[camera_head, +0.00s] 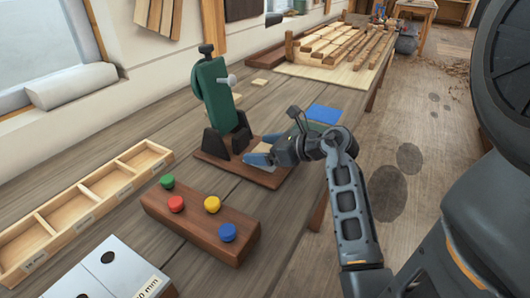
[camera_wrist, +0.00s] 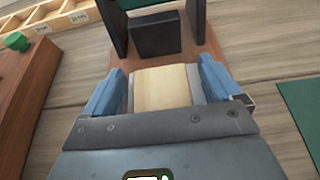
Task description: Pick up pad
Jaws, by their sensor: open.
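A pale tan pad-like block (camera_wrist: 161,88) lies on the brown wooden base (camera_wrist: 204,42) of the green fixture, in front of a black block (camera_wrist: 155,36). My gripper (camera_wrist: 162,84) is open, with one blue finger on each side of the pale block. I cannot tell whether the fingers touch it. In the head view my gripper (camera_head: 262,156) is low over the front of the fixture's base, and it mostly hides the pale block there. The green fixture (camera_head: 212,92) stands upright just behind it.
A brown block with coloured knobs (camera_head: 197,222) lies in front, and a divided wooden tray (camera_head: 75,212) at left. Slatted wooden work (camera_head: 335,48) is farther back.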

